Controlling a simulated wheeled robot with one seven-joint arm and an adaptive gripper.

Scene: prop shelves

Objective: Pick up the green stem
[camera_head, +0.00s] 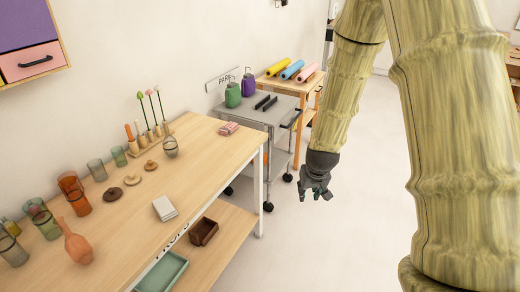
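Several thin upright stems stand in a wooden holder (136,154) on the left table, near the wall. One green stem (143,112) has a pale green tip. Beside it are stems with pink (149,92) and pale (156,88) tips, also on green stalks. My gripper (315,195) hangs pointing down over open floor, right of the table and well apart from the stems. Its dark fingers look spread, with nothing between them.
The wooden table (215,160) carries glass cups, an orange vase (77,247), a glass jar (170,147), lids and a white block (165,208). A grey cart (268,112) with green and purple canisters stands behind it. Floor around my gripper is clear.

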